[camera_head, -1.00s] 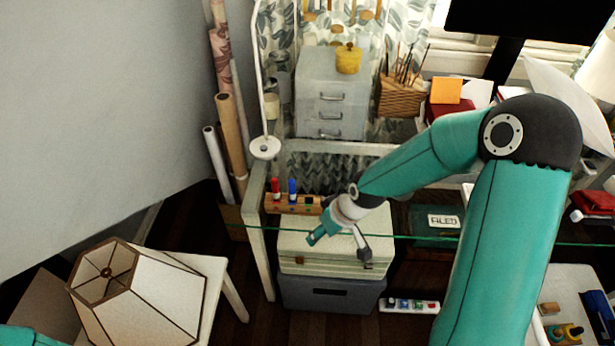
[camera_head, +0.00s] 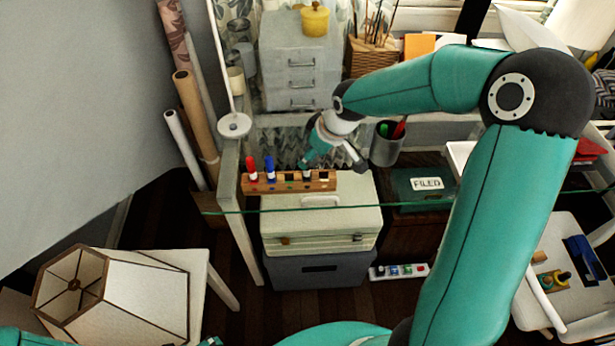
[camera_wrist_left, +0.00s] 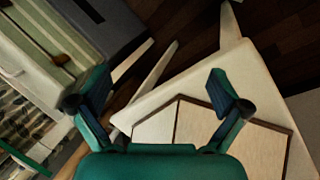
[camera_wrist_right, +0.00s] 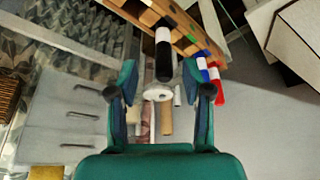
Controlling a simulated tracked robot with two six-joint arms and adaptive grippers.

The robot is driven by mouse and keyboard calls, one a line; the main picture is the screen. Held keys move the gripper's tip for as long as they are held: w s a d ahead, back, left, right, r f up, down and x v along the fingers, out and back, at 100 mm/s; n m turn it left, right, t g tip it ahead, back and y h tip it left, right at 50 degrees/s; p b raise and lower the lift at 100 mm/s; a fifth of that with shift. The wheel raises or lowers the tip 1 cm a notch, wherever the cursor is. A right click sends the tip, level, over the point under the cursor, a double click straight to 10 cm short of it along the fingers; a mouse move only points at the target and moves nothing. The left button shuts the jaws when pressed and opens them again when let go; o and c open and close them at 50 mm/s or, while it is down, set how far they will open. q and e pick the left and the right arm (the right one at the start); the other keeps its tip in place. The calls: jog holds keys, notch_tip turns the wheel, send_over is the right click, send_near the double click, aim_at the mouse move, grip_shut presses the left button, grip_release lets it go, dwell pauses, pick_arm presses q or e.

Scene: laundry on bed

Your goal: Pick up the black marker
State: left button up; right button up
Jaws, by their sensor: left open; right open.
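The black marker (camera_wrist_right: 163,54), with a white band, stands in a slot of the wooden rack (camera_wrist_right: 180,40). In the right wrist view it lies ahead of my right gripper (camera_wrist_right: 158,92), between the lines of its open fingers. In the head view the right gripper (camera_head: 332,165) is at the right half of the rack (camera_head: 270,186), with a finger covering part of the marker; contact is unclear. My left gripper (camera_wrist_left: 160,92) is open and empty above a white stool (camera_wrist_left: 185,80); in the head view only a scrap of it shows at the bottom edge.
A red marker (camera_head: 251,168) and a blue marker (camera_head: 270,168) stand left in the rack, on a cream case (camera_head: 320,220). A cup of pens (camera_head: 386,148) is to the right. A glass edge (camera_head: 230,212) crosses in front. A lampshade (camera_head: 110,300) rests on the stool.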

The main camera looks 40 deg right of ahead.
aim_at(307, 171)
jog(key=shift+a+b+x, duration=0.15)
jog(key=shift+b+x, duration=0.5)
jog(key=shift+x, duration=0.85)
jog(key=shift+a+b+x, duration=0.15)
jog(key=shift+b+x, duration=0.5)
jog(key=shift+x, duration=0.8)
jog(key=shift+w+r, duration=0.15)
jog(key=shift+w, duration=0.05)
grip_shut()
